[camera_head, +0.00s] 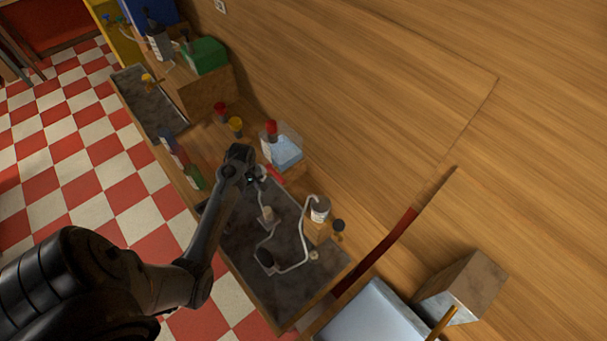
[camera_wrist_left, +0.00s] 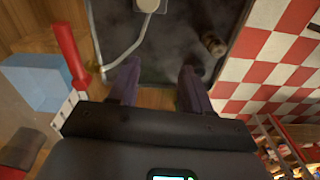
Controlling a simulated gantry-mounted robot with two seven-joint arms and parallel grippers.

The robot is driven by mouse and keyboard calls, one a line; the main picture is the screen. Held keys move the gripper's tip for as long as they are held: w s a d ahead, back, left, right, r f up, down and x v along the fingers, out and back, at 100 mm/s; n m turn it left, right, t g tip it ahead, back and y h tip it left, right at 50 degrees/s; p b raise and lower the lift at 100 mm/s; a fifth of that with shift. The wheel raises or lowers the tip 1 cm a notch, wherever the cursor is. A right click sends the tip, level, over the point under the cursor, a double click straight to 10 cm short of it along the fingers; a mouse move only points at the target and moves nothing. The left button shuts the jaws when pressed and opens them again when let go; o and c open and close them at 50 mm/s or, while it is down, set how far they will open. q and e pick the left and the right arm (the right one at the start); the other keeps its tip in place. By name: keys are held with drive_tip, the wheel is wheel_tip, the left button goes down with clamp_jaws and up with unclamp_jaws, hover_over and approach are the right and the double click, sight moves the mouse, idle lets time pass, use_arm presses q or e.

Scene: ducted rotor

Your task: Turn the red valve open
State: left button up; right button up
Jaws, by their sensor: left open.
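A red lever-like handle, which looks like the red valve (camera_head: 275,174), sits at the back edge of a dark tray, beside a pale blue box. In the left wrist view the red handle (camera_wrist_left: 68,52) is long and lies left of my fingers, near the end of a bent pale pipe. My left gripper (camera_head: 257,175) is above the tray's far end, just left of the handle. Its two dark fingers (camera_wrist_left: 159,78) are apart with nothing between them, and do not touch the handle. The valve's body is not clear. My right gripper is not in view.
The pale pipe (camera_head: 304,246) bends across the dark tray (camera_head: 240,245). The pale blue box (camera_head: 284,152), red-capped bottle (camera_head: 271,130) and green box (camera_head: 206,55) stand along the wooden wall. A jar (camera_head: 320,209) stands on a small block to the right.

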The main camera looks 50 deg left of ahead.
sight(277, 175)
use_arm(q)
drive_tip(key=w+a+r+n+t, duration=0.15)
drive_tip(key=w+r, duration=0.35)
drive_tip(key=w, duration=0.5)
drive_tip(key=shift+m+t+h, duration=0.25)
drive_tip(key=shift+t+h, duration=0.05)
drive_tip(key=shift+t, duration=0.15)
drive_tip(key=f, duration=0.3)
drive_tip(key=w+f, duration=0.1)
drive_tip(key=f, duration=0.2)
drive_tip(key=w+f, duration=0.1)
drive_tip(key=f, duration=0.3)
drive_tip(key=shift+w+b, duration=0.15)
drive_tip(key=shift+b, duration=0.15)
clamp_jaws()
